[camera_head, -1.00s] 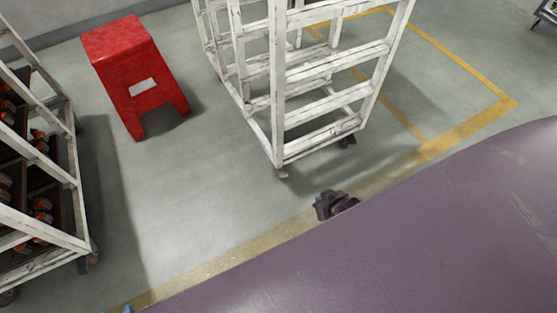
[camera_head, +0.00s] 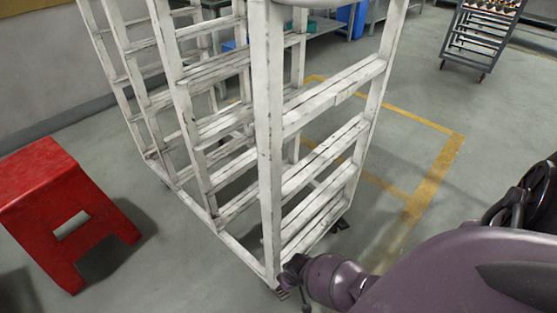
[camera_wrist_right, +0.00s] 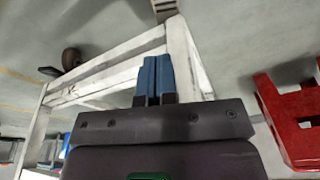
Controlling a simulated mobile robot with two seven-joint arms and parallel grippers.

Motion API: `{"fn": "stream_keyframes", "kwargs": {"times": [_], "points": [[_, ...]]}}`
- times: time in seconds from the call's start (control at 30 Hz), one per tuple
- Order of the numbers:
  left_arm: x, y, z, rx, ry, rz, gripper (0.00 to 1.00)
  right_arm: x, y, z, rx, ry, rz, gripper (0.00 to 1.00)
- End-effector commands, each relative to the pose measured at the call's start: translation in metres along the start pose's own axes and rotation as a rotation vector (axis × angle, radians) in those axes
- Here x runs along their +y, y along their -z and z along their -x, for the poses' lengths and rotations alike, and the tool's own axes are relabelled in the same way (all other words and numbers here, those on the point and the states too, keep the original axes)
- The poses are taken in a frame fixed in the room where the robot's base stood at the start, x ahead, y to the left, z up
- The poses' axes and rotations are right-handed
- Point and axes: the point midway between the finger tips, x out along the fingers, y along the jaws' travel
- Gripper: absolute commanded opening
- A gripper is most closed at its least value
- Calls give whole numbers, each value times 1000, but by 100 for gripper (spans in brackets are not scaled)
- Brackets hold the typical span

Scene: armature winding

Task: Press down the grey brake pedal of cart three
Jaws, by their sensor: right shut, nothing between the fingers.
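The white, scuffed frame cart (camera_head: 268,150) stands in the middle of the head view. A small dark grey part (camera_head: 282,294) shows at the foot of its near corner post; I cannot tell pedal from caster there. My right gripper (camera_head: 292,270) is low at this corner, its fingertips hard to make out. In the right wrist view, its blue fingers (camera_wrist_right: 154,76) are shut and empty, in front of the white frame corner (camera_wrist_right: 182,55). A small grey-brown piece (camera_wrist_right: 165,9) sits beyond the fingertips at the frame's end, possibly the pedal. My left gripper is not in view.
A red stool (camera_head: 45,205) stands left of the cart; it also shows in the right wrist view (camera_wrist_right: 292,120). A loaded cart (camera_head: 480,35) is at the back right. Floor right of the white cart is clear, with yellow lines (camera_head: 430,185).

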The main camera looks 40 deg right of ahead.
Motion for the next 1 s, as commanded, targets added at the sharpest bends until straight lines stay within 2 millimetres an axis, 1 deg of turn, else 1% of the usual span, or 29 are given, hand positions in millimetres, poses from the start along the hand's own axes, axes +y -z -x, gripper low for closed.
{"fn": "stream_keyframes", "kwargs": {"times": [0.17, 0.37, 0.47, 0.6, 0.67, 0.8, 1.0], "points": [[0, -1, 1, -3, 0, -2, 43, 0, 2, -1, -3, -2, -3, 0], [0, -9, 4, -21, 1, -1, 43, 0, 2, -1, -2, -1, -3, 0], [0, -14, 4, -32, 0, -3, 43, 0, 0, -5, -4, -2, -2, 0], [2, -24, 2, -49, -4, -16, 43, 1, -4, -21, -11, -4, -1, 0], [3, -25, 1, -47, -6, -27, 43, 1, -6, -30, -14, -4, -1, 0], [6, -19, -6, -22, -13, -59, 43, 2, -9, -54, -17, -5, -1, 0], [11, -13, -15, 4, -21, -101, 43, 2, -8, -84, -17, -5, 0, 0]]}}
